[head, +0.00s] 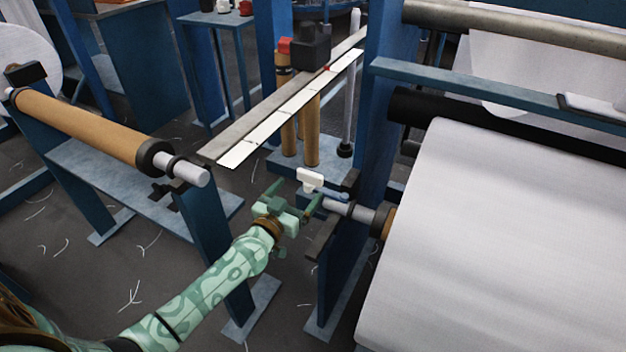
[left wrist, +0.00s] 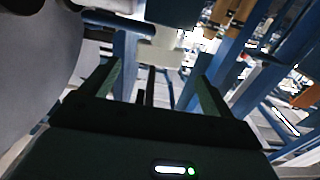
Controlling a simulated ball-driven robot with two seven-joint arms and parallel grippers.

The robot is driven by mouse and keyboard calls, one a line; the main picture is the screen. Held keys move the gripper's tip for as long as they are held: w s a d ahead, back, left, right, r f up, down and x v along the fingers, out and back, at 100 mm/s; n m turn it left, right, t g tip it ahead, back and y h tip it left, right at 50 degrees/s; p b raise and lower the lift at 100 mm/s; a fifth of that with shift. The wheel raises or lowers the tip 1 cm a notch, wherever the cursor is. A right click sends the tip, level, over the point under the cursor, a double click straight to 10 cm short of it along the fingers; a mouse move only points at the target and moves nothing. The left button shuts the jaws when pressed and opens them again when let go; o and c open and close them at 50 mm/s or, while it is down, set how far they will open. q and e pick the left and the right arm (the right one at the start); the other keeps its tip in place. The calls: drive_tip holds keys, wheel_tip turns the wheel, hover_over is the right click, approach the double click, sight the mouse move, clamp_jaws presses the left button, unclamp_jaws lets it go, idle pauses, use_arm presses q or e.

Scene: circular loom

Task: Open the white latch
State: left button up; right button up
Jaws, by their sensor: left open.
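The white latch (head: 310,179) is a small pale T-shaped piece at the end of the roll shaft, beside the blue post. My left gripper (head: 295,197) is open and empty, with its green fingers just in front of and below the latch. I cannot tell whether a finger touches it. In the left wrist view the two fingers of my left gripper (left wrist: 158,78) stand wide apart. A pale block, which looks like the latch (left wrist: 166,40), shows beyond and between their tips. My right gripper is not in view.
A large white fabric roll (head: 490,230) fills the right side, its metal shaft (head: 340,207) close to my left gripper. A blue post (head: 350,220) stands beside it. A brown roller (head: 80,125) sits on a blue stand at left. Thread scraps lie on the floor.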

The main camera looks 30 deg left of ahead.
sight(309, 179)
use_arm(q)
drive_tip(key=w+b, duration=0.1)
drive_tip(key=w, duration=0.2)
drive_tip(key=w+b, duration=0.1)
drive_tip(key=w, duration=0.2)
drive_tip(key=shift+w+a+f, duration=0.15)
drive_tip(key=shift+w+f, duration=0.05)
drive_tip(key=shift+w+r, duration=0.15)
drive_tip(key=shift+w, duration=0.25)
drive_tip(key=c, duration=1.4)
drive_tip(key=shift+r+y+p, duration=0.2)
drive_tip(key=shift+y+p, duration=0.1)
drive_tip(key=shift+p, duration=0.05)
drive_tip(key=n+y+p, duration=0.2)
drive_tip(key=shift+r+p, duration=0.3)
drive_tip(key=shift+r, duration=0.1)
drive_tip(key=shift+f+n+g+y+p, duration=0.4)
drive_tip(key=shift+n+y, duration=0.1)
drive_tip(key=shift+y, duration=0.5)
drive_tip(key=shift+f, duration=0.2)
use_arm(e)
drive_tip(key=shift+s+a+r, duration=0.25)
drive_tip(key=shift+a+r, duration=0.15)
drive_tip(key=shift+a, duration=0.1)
use_arm(q)
drive_tip(key=o, duration=1.4)
